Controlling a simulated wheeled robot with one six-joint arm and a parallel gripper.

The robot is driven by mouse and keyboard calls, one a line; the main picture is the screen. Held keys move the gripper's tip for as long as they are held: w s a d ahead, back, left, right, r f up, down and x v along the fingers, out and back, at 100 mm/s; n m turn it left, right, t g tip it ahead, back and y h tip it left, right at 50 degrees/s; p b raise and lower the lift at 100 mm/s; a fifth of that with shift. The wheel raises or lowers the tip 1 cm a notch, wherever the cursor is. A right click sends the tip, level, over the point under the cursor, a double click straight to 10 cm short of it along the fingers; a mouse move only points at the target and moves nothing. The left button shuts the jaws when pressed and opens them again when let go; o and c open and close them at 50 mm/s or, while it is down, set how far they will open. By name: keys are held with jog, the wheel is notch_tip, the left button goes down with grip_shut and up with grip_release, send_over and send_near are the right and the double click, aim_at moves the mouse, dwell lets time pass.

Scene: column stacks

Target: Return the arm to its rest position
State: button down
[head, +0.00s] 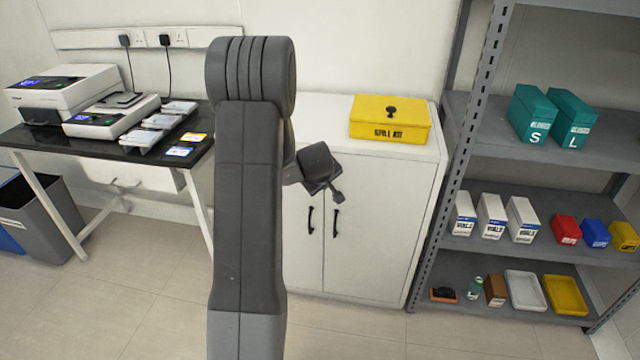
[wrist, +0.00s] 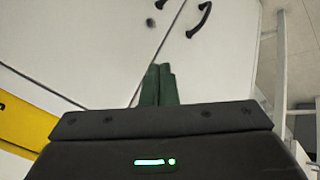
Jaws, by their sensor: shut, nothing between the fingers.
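My arm rises through the middle of the head view and bends over at the top. My gripper (head: 338,196) shows small to the right of the arm, in front of the white cabinet (head: 370,225). In the wrist view my gripper (wrist: 159,72) has its two dark green fingers together with nothing between them. The cabinet (wrist: 110,40) with its black handles fills most of the wrist view behind the fingers. The gripper touches nothing that I can see.
A yellow box (head: 390,122) stands on the cabinet, near my arm. A grey shelf rack (head: 490,170) with boxes and trays stands at the right. A black table (head: 60,142) with printers and a grey bin (head: 45,222) is at the left. The floor in front is clear.

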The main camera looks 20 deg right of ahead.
jog(key=shift+s+r, duration=0.45)
jog(key=shift+r, duration=0.05)
